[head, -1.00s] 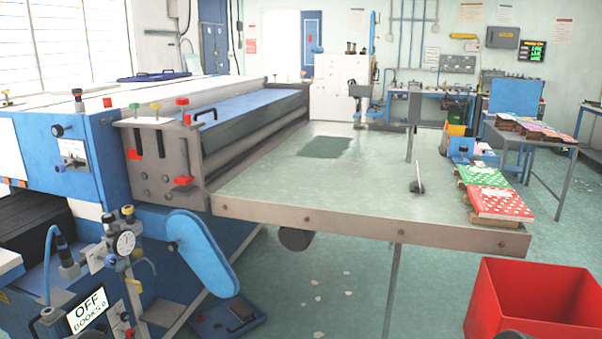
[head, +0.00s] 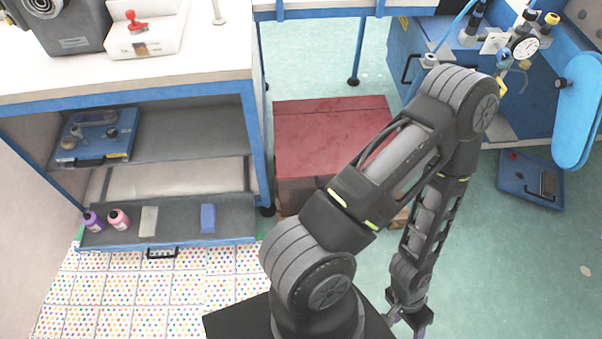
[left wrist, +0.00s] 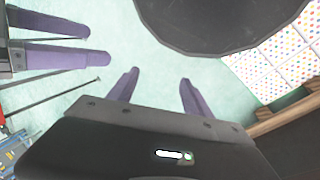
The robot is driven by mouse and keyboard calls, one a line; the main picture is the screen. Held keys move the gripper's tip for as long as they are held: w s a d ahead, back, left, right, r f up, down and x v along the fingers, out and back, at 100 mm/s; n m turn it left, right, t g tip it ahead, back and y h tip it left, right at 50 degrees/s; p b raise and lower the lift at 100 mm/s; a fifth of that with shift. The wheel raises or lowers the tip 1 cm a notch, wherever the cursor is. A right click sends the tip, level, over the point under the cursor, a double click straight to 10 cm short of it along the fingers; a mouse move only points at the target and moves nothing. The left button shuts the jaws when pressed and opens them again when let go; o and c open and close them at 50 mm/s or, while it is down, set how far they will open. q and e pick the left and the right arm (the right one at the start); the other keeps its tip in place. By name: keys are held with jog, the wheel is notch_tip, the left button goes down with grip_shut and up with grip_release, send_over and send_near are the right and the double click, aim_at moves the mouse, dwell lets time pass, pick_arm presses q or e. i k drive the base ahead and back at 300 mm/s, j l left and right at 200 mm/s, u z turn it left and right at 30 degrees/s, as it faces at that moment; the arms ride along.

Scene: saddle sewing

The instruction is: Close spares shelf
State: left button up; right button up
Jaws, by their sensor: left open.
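The low spares shelf (head: 178,225) is pulled out at the front of the workbench cabinet, with a dark handle (head: 162,253) on its front edge. On it are a purple bottle (head: 94,222), a pink bottle (head: 119,220), a grey block (head: 149,220) and a blue block (head: 208,218). My left gripper (head: 408,328) hangs low at the lower right of the head view, well apart from the shelf. In the left wrist view my left gripper (left wrist: 159,76) is open and empty. My right gripper (left wrist: 98,44) shows there too, its fingers apart; the head view does not show it.
A fixed upper shelf (head: 190,140) holds a blue tool case (head: 97,134). A dark red box (head: 325,130) stands right of the cabinet, partly behind my arm. A dotted mat (head: 150,290) lies before the shelf. Green floor at right is mostly clear.

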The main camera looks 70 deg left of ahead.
aim_at(179, 224)
jog(key=u, duration=3.85)
